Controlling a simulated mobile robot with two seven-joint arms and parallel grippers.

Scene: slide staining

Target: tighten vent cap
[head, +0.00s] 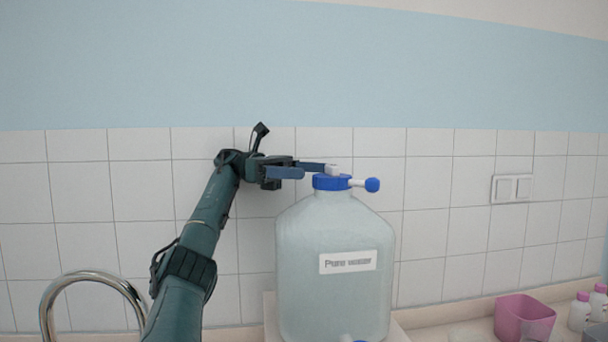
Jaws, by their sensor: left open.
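A large translucent carboy (334,290) labelled "Pure water" stands upright on a pale block. A blue cap (331,182) sits on its neck, with a small white piece (332,170) on top. A white stem with a blue end knob (372,185) sticks out to the right of the cap. My left gripper (314,170) is at the cap's upper left, its fingers pointing right and spread apart. The fingertips are close to the white piece; I cannot tell whether they touch it. My right gripper is not in view.
A curved metal faucet (92,280) is at the lower left. A pink container (523,315) and small white bottles with pink caps (580,311) stand at the lower right. A tiled wall with a double switch (511,188) is behind. The space above the carboy is clear.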

